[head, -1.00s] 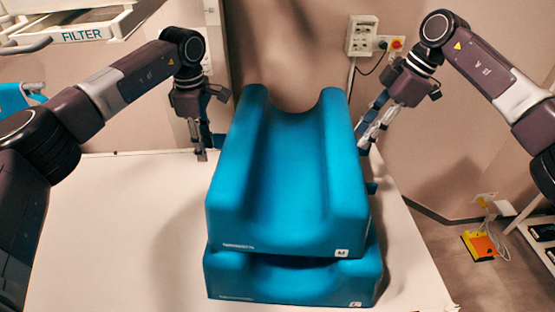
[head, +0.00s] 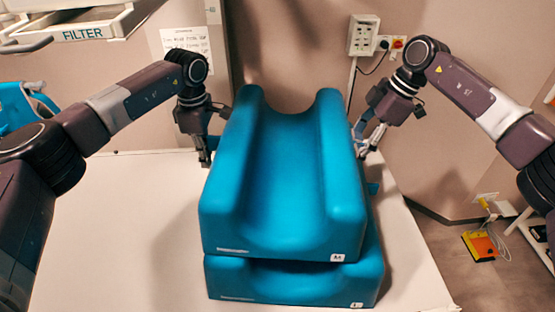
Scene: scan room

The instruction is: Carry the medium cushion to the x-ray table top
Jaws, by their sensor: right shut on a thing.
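The medium cushion (head: 282,190), blue with a long trough and an "M" label, is above a similar blue cushion (head: 290,285) labelled "L". I cannot tell whether the two cushions still touch. My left gripper (head: 206,155) is at the medium cushion's far left side, its fingers partly hidden, so its opening is unclear. My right gripper (head: 364,148) is shut on the medium cushion at its far right side, its fingertips partly hidden. The x-ray table top cannot be identified for certain.
The cushions are over a white table top (head: 110,240), bare on the left and at the front right. A wall with a socket box (head: 362,36) stands close behind. A yellow and orange box (head: 482,245) lies on the floor at right.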

